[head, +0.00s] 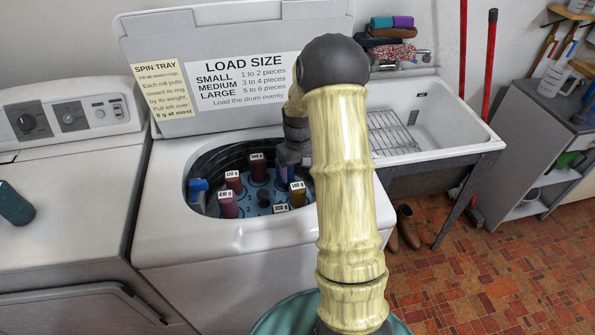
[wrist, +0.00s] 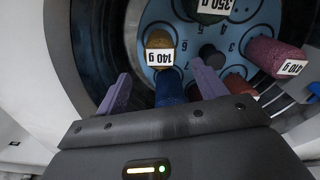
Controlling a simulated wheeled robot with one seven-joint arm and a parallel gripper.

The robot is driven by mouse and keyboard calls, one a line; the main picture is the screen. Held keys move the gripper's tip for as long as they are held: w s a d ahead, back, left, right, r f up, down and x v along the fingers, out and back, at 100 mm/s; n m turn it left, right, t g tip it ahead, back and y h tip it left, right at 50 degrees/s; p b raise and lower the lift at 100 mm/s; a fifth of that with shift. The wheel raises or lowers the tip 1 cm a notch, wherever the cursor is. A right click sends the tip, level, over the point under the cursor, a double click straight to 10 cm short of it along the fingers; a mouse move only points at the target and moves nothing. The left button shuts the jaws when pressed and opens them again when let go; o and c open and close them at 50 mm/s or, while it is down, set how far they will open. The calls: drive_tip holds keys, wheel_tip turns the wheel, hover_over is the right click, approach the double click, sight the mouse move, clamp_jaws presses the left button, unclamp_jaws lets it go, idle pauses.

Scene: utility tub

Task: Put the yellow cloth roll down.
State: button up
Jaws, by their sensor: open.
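The yellow cloth roll (head: 298,198) stands in the blue spin tray inside the washer drum, near the drum's right side. In the wrist view the yellow roll (wrist: 159,40), labelled 140 g, is just past my fingertips and out of their grip. My gripper (wrist: 163,88) is open, reaching down into the drum. A blue roll (wrist: 168,92) shows between or below the fingers; I cannot tell whether they touch it. In the head view my gripper (head: 289,155) is above and behind the yellow roll, partly hidden by my arm.
Red rolls (head: 227,205) with weight labels stand in the tray (wrist: 225,45), which has numbered places. A dark green roll (wrist: 213,8) labelled 350 g is near. The drum rim (head: 225,240) surrounds everything; the raised lid (head: 240,25) stands behind.

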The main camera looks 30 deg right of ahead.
drive_tip(key=s+a+r+t, duration=0.1)
drive_tip(key=s+a+r, duration=0.4)
drive_tip(key=s+a, duration=0.2)
drive_tip(key=s+a+r+t, duration=0.1)
drive_tip(key=s+a+r, duration=0.4)
drive_tip(key=s+a, duration=0.3)
drive_tip(key=s, duration=0.3)
drive_tip(key=shift+s+r+t, duration=0.3)
drive_tip(key=shift+s+r, duration=0.05)
drive_tip(key=shift+r, duration=0.05)
drive_tip(key=shift+a, duration=0.1)
drive_tip(key=w+p+v, duration=0.1)
drive_tip(key=p+v, duration=0.5)
drive_tip(key=shift+w, duration=0.15)
drive_tip(key=shift+r, duration=0.1)
